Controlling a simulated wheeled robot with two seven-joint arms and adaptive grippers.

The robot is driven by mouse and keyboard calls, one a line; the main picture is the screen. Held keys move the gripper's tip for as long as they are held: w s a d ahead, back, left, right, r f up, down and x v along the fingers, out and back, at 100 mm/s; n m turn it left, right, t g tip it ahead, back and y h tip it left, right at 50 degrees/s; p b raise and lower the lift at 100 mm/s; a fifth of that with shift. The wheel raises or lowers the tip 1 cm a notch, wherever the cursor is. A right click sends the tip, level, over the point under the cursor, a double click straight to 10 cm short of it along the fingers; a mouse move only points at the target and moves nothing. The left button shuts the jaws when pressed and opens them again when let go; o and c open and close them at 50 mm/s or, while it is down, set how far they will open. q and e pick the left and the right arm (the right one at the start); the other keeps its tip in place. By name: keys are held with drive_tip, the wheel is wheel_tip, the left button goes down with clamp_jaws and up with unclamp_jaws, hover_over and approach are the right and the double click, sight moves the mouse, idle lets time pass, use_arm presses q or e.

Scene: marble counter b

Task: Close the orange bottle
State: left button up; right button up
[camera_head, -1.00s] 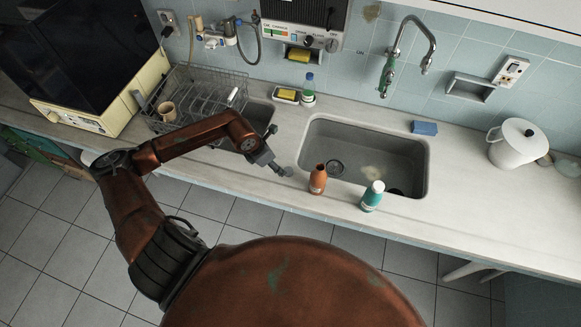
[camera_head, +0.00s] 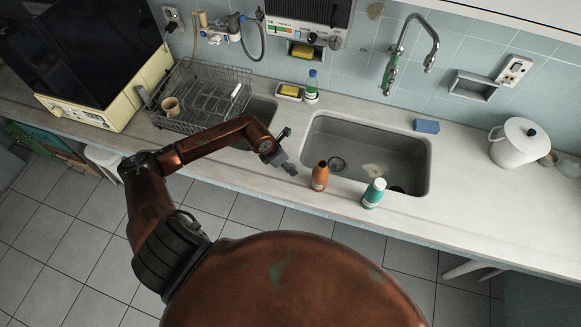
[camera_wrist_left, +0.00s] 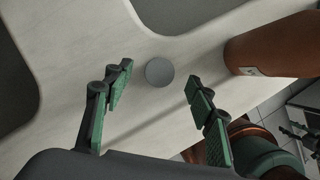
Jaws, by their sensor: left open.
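The orange bottle (camera_head: 320,176) stands upright on the front rim of the counter, left of the teal bottle. Its neck is uncapped, with a dark opening. In the left wrist view the orange bottle (camera_wrist_left: 275,48) is at the upper right, only partly in frame. A small round grey cap (camera_wrist_left: 159,72) lies on the counter just beyond and between my left fingertips. My left gripper (camera_head: 289,151) is open and empty, just left of the orange bottle; its two green-padded fingers (camera_wrist_left: 158,85) are spread apart in the wrist view. My right gripper is in neither view.
A teal bottle (camera_head: 373,194) with a white cap stands right of the orange bottle. The sink (camera_head: 410,148) lies behind both. A dish rack (camera_head: 205,97) is at the left, and a white pot (camera_head: 518,146) at the right. The counter's right side is mostly clear.

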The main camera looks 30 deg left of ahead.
use_arm(q)
drive_tip(key=shift+x, duration=1.1)
drive_tip(key=shift+c, duration=0.2)
drive_tip(key=c, duration=0.7)
drive_tip(key=shift+r, duration=0.5)
wheel_tip(320, 180, up, 2)
drive_tip(key=shift+r, duration=0.2)
drive_tip(key=s+a+r+b, duration=0.1)
drive_tip(key=s+a+r, duration=0.1)
drive_tip(key=s+r, duration=0.7)
drive_tip(key=s, duration=0.4)
drive_tip(key=shift+s+a+r, duration=0.2)
drive_tip(key=shift+s+r, duration=0.1)
drive_tip(key=shift+s, duration=0.1)
